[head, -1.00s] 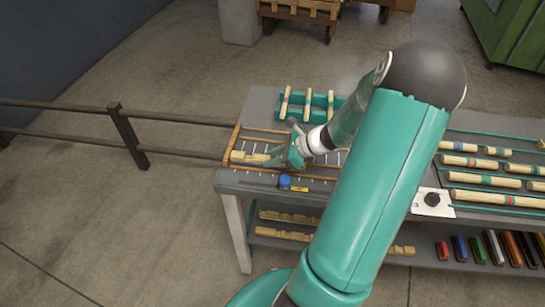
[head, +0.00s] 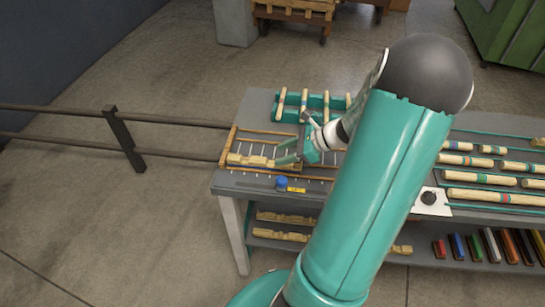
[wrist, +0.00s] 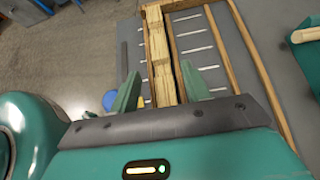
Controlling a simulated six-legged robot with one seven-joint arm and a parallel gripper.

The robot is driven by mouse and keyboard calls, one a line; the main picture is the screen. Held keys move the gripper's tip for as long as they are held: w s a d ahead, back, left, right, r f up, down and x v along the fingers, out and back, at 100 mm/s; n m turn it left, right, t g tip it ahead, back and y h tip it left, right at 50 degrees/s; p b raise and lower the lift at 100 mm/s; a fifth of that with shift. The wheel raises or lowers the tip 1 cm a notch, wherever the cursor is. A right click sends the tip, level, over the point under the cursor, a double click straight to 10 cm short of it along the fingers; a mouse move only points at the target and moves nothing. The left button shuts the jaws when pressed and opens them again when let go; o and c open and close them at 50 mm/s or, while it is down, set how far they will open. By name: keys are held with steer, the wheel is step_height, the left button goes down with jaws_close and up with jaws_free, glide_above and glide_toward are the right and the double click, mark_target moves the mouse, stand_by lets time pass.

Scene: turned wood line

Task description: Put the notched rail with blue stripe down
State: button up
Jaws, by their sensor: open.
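A pale notched wooden rail (head: 248,161) lies along the front side of the wood-framed rack (head: 232,140) at the left of the bench. It also shows in the wrist view (wrist: 158,50), running away from me between my fingers. I see no blue stripe on it; its near end is hidden in the wrist view. My gripper (head: 287,152) is open and empty, at the rail's right end and apparently above it. In the wrist view my two green fingers (wrist: 158,92) stand apart, one on each side of the rail.
A blue round knob (head: 282,183) and a yellow label (head: 297,190) sit at the bench's front edge. A teal holder (head: 316,105) with several turned pieces stands behind my gripper. Several striped rods (head: 495,195) lie on the right. A dark railing (head: 125,140) stands left.

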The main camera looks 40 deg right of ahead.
steer(key=v, duration=0.6)
steer(key=shift+r, duration=0.1)
steer(key=w+a+r+n+g+h, duration=0.1)
steer(key=w+a+r+n+g, duration=0.2)
steer(key=a+n, duration=0.5)
steer(key=a+r+n+g+h, duration=0.25)
steer(key=a+r+n, duration=0.2)
steer(key=a, duration=0.65)
steer(key=s+a+r+n+t+h, duration=0.1)
steer(key=s+a+r+n, duration=0.2)
steer(key=a+n, duration=0.4)
steer(key=s+a+r+n+t+h, duration=0.1)
steer(key=s+a+r+n+h, duration=0.1)
steer(key=a+n, duration=0.5)
step_height(320, 180, up, 3)
steer(key=shift+s+f+n, duration=0.15)
steer(key=shift+s+n, duration=0.3)
steer(key=shift+n, duration=0.5)
steer(key=shift+c, duration=0.2)
steer(key=shift+c, duration=1)
steer(key=shift+d, duration=0.1)
